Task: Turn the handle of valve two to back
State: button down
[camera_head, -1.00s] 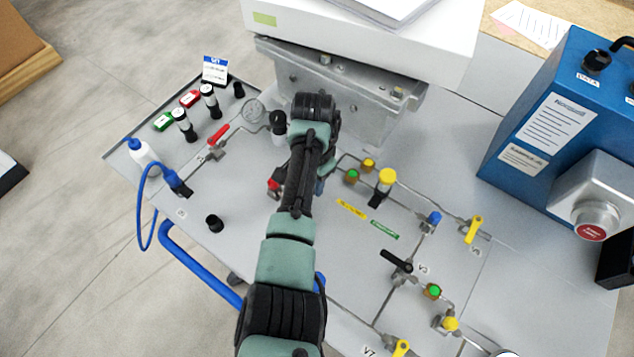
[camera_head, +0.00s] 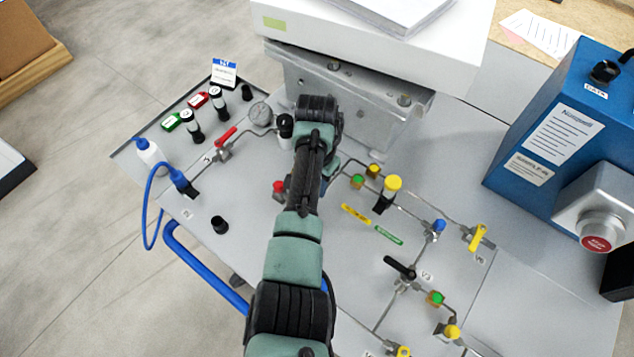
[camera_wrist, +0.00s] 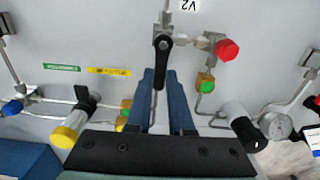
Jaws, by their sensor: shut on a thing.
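Valve two sits at the top middle of the wrist view, beside the "V2" label (camera_wrist: 188,5). Its black handle (camera_wrist: 163,46) is mounted on a metal valve body and points down the picture. My gripper (camera_wrist: 160,76) has its blue fingers on either side of the handle, shut on it. The lower part of the handle lies between the fingers and is partly hidden. In the head view my arm covers valve two and most of the gripper.
A red knob (camera_wrist: 227,49) and a green-capped fitting (camera_wrist: 206,83) are close to the right of the handle. A pressure gauge (camera_wrist: 275,125) and a yellow-capped valve (camera_wrist: 68,133) stand farther out. A metal bracket (camera_head: 350,100) rises behind my arm.

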jog(key=c, duration=0.8)
grip_release()
jog(key=shift+r, duration=0.1)
notch_tip(320, 180, up, 13)
